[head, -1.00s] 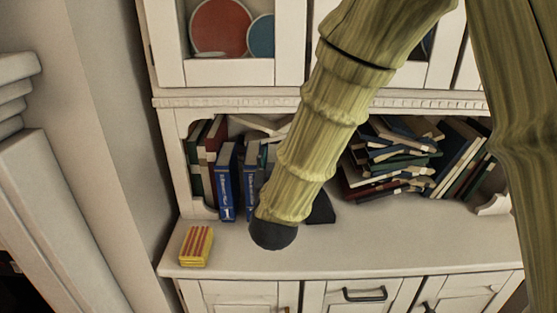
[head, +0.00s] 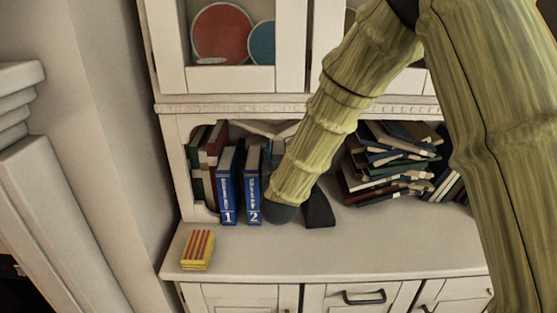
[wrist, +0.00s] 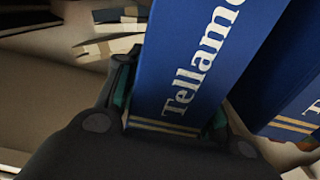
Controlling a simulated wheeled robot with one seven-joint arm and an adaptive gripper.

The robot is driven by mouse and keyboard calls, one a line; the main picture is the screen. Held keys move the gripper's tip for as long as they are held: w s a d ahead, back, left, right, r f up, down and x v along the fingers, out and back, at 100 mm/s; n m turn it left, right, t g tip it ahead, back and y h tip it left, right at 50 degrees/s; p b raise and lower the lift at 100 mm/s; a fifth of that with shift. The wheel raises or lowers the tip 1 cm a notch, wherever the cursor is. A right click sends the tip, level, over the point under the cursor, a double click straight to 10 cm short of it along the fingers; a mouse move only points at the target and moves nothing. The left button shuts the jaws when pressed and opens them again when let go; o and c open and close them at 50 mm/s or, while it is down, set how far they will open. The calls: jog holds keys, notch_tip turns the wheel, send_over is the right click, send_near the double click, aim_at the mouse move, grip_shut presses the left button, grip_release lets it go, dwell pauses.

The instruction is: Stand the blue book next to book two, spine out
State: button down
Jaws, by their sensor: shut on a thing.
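My gripper (wrist: 165,128) is shut on a blue book (wrist: 190,65). Its spine faces the wrist camera, with white lettering starting "Tellamo" and gold bands near the gripper. A second blue book (wrist: 285,75), apart from the held one by a narrow gap, shows at the right of the wrist view. Whether the held book touches the shelf is hidden.
Blue book one (head: 227,190) stands left of book two, with darker books (head: 205,170) beyond it. A leaning pile of books (head: 390,160) fills the shelf's right side. A yellow and red striped box (head: 197,250) sits on the counter (head: 330,253), otherwise mostly clear.

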jog(key=shift+f, duration=1.05)
jog(key=c, duration=1.2)
grip_release()
jog(key=s+b, duration=0.1)
jog(key=s, duration=1.1)
